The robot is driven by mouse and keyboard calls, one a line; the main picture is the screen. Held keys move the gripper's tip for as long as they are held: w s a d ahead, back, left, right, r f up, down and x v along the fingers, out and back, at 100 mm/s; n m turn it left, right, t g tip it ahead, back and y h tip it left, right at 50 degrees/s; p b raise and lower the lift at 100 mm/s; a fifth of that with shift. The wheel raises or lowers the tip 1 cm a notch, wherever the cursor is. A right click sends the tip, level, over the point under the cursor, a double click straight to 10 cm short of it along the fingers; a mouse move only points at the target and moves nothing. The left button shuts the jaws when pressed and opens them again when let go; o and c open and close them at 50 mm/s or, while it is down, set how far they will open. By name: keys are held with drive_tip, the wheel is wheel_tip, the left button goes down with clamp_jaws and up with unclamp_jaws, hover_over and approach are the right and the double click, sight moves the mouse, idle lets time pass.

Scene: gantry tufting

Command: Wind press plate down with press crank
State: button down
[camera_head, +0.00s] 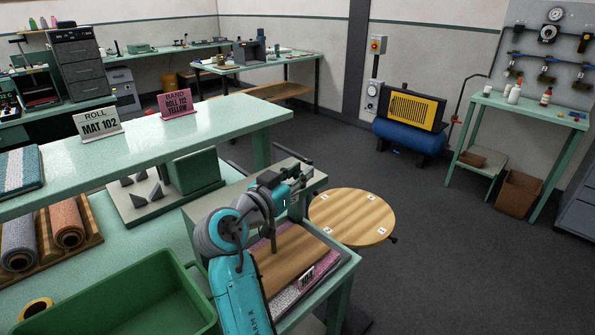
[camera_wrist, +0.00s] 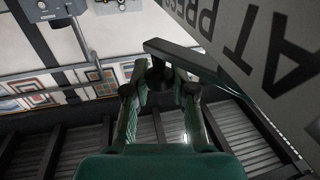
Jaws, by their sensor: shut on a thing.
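My gripper (camera_wrist: 159,98) is shut on the dark knob of the press crank (camera_wrist: 182,50) in the wrist view. The crank's dark arm runs from the knob to the upper left and to the right. In the head view my gripper (camera_head: 293,182) is up by the grey-green press frame (camera_head: 314,184), and the crank is mostly hidden there. The press plate (camera_head: 298,258) looks like a brown wooden board below my gripper. A pinkish mat (camera_head: 284,297) lies under it; I cannot tell whether they touch. A panel with large lettering (camera_wrist: 265,45) shows at right in the wrist view.
A green bin (camera_head: 130,300) stands at the front left, near rolled mats (camera_head: 68,224). A raised shelf (camera_head: 190,130) carries signs for the roll and band. A round wooden turntable (camera_head: 350,217) stands just right of the press.

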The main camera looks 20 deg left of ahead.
drive_tip(key=shift+s+m+h, duration=0.1)
drive_tip(key=shift+m+h, duration=0.2)
drive_tip(key=shift+h, duration=0.2)
drive_tip(key=c, duration=0.9)
unclamp_jaws()
drive_tip(key=shift+c, duration=0.2)
drive_tip(key=v, duration=1.2)
drive_tip(key=shift+d, duration=0.1)
